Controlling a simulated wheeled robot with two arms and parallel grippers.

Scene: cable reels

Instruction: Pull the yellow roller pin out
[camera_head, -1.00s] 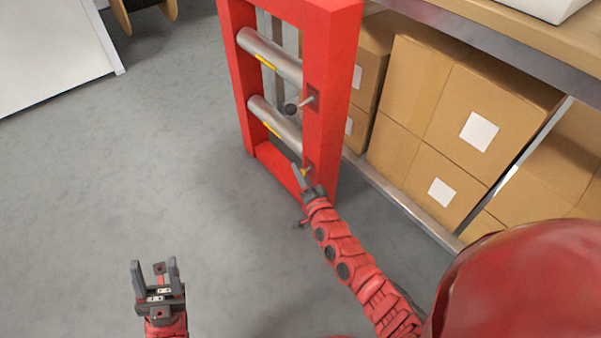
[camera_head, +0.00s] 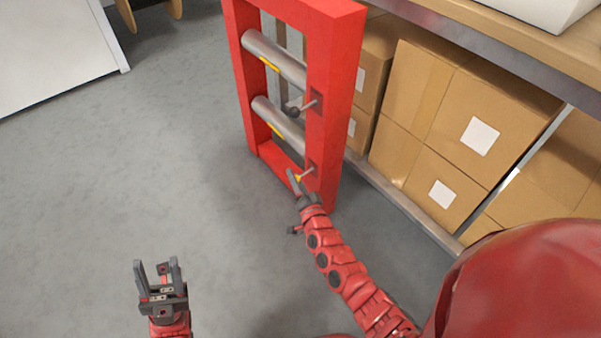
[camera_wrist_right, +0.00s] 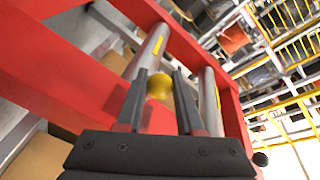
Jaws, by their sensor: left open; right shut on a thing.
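The yellow roller pin shows its round yellow knob (camera_wrist_right: 160,86) between the two fingers of my right gripper (camera_wrist_right: 158,95) in the right wrist view. The red frame (camera_head: 335,70) holds two grey rollers, the upper one (camera_head: 278,62) and the lower one (camera_head: 279,127), each with a yellow mark. My left gripper (camera_head: 159,277) is open and empty above the floor.
Stacked cardboard boxes (camera_head: 415,90) stand on a shelf rack right of the frame. A shelf edge (camera_head: 460,40) runs above them. A white cabinet (camera_head: 55,50) stands at upper left. The grey floor (camera_head: 130,170) left of the frame is clear.

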